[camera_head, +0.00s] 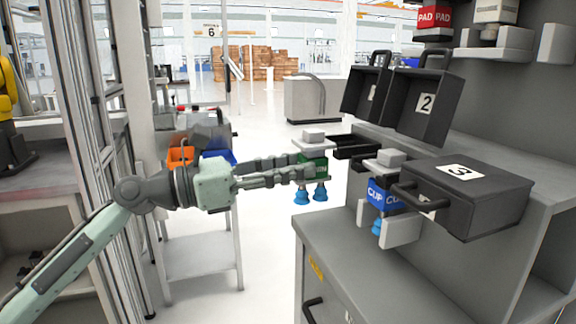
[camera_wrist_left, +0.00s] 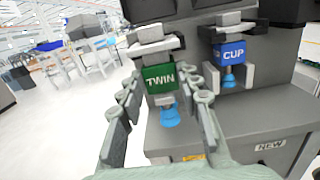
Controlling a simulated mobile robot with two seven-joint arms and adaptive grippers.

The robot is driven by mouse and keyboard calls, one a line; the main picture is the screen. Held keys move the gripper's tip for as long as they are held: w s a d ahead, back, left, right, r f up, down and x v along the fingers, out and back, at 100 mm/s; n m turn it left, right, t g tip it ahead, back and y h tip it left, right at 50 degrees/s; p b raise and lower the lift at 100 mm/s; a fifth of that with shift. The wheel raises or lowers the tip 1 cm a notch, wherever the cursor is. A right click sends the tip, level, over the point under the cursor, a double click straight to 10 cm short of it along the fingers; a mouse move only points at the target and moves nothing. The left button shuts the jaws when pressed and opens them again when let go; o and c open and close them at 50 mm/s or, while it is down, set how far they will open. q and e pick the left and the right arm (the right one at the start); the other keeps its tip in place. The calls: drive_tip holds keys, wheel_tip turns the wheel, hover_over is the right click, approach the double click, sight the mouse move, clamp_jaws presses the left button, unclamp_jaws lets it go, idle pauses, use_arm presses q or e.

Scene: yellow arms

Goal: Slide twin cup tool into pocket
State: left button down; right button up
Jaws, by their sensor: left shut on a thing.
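The twin cup tool (camera_head: 317,166) has a green block marked TWIN in the left wrist view (camera_wrist_left: 159,79), a light grey top and two blue suction cups below. My left gripper (camera_head: 303,168) is shut on its green block and holds it upright in the air. The empty-looking pocket is a dark forked holder (camera_head: 352,147) on the grey station, just right of the tool in the head view. The holder also shows behind the tool's top in the left wrist view (camera_wrist_left: 176,41). I cannot tell whether the tool's neck is between the prongs. My right gripper is out of view.
A blue CUP tool (camera_head: 376,192) hangs in the neighbouring holder, close on the right. Dark bins marked 2 (camera_head: 424,105) and 3 (camera_head: 470,190) sit near it. A grey cabinet top (camera_head: 345,245) lies below. Open floor lies left of the station.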

sight(327, 167)
use_arm(q)
drive_tip(key=shift+x, duration=1.75)
drive_tip(key=shift+w+d, duration=0.1)
drive_tip(key=shift+d, duration=0.3)
drive_tip(key=shift+x, duration=1.05)
drive_tip(key=shift+f, duration=0.1)
drive_tip(key=shift+f, duration=0.4)
drive_tip(key=c, duration=1)
unclamp_jaws()
drive_tip(key=shift+c, duration=0.2)
drive_tip(key=shift+o, duration=0.3)
drive_tip(key=shift+f, duration=0.1)
